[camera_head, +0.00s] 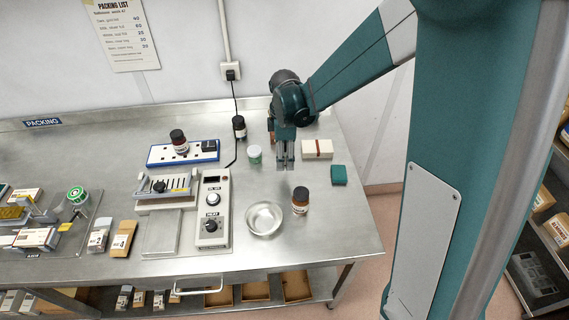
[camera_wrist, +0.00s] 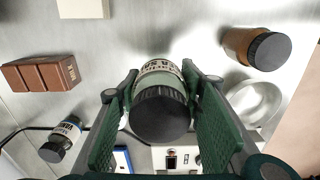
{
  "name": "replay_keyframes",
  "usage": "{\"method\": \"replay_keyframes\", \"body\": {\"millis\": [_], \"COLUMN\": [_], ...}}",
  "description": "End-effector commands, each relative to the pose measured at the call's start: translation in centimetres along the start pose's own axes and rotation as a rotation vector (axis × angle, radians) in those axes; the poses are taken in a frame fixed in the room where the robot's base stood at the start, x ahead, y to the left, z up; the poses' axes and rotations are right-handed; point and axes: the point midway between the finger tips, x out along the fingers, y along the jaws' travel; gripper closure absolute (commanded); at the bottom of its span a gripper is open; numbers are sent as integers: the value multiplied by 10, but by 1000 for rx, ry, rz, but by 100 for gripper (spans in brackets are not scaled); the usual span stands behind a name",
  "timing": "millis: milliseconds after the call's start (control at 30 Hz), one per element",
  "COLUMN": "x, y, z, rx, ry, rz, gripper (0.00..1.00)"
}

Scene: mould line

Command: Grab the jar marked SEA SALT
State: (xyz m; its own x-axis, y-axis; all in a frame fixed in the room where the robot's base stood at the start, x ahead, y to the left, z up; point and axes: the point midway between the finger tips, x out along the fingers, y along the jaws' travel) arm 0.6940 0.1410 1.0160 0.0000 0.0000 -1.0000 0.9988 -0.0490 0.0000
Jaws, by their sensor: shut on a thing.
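In the wrist view a pale green jar (camera_wrist: 160,75) with a dark lid and a light label sits between my gripper's fingers (camera_wrist: 166,105). In the head view my gripper (camera_head: 284,164) points down over the right part of the bench. A pale green and white jar (camera_head: 255,155) shows just left of it; I cannot tell whether it is the one between the fingers.
A heater unit (camera_head: 211,226) stands left.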

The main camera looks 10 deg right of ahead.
Motion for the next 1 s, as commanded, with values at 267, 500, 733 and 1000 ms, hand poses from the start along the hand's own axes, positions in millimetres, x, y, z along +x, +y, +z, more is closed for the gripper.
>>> {"method": "replay_keyframes", "body": {"millis": [267,500,733,1000], "x": [-18,-20,-20,-20], "y": [0,0,0,-2], "z": [0,0,0,-1], "rx": [0,0,0,0], "ry": [0,0,0,0], "rz": [0,0,0,0], "gripper": [79,79,79,79]}}
